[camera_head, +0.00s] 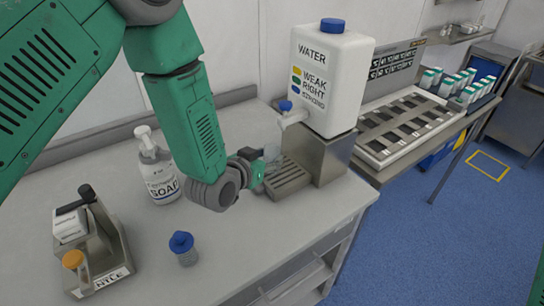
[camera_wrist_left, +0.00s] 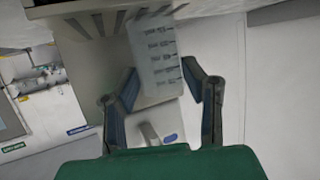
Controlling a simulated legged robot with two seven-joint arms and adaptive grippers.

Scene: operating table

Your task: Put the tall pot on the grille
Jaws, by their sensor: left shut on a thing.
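The tall pot is a clear, graduated container (camera_wrist_left: 155,45) held between the two fingers of my left gripper (camera_wrist_left: 160,70) in the left wrist view. In the head view my left gripper (camera_head: 260,162) is shut on it at the front left of the water dispenser. There the clear pot (camera_head: 272,152) shows only faintly, partly hidden by the fingers. The grille (camera_head: 288,181) is the slatted grey tray at the dispenser's foot. The pot is beside or over its left rear part; I cannot tell whether they touch. My right gripper is not in view.
The white water container (camera_head: 330,85) with a blue cap and tap stands behind the grille. A soap bottle (camera_head: 160,175), a blue-topped small pot (camera_head: 184,248) and a metal stand (camera_head: 92,245) are to the left. The counter's front middle (camera_head: 260,225) is clear.

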